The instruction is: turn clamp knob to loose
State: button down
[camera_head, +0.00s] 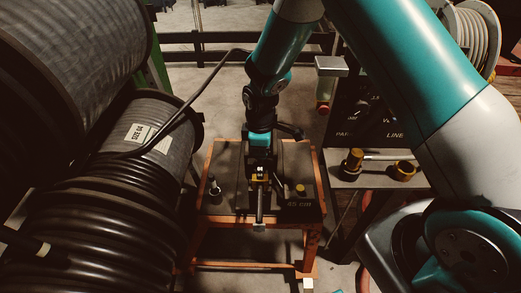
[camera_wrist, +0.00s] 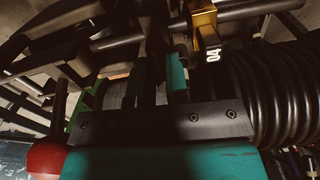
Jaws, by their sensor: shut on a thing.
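My gripper (camera_head: 260,163) points down over the middle of an orange-framed bench (camera_head: 205,190) in the head view. Its jaws are shut on a dark part at the clamp, which I take to be the clamp knob; the gripper and shadow largely hide it. In the wrist view my gripper (camera_wrist: 160,75) shows a dark finger and a teal finger with a narrow dark gap between. A dark bar (camera_head: 260,207) extends toward the bench's front edge. The knob's setting cannot be read.
Large hose reels (camera_head: 110,200) crowd the left side. A box with a red button (camera_head: 323,107) stands right of my arm. A side shelf (camera_head: 378,179) holds brass fittings (camera_head: 404,170). A small upright fitting (camera_head: 214,187) stands on the bench's left; its front left top is clear.

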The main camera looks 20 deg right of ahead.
jog(key=shift+w+r+n, duration=0.1)
jog(key=shift+n, duration=0.5)
jog(key=c, duration=1.1)
grip_release()
notch_tip(320, 180, up, 12)
jog(key=shift+b, duration=0.95)
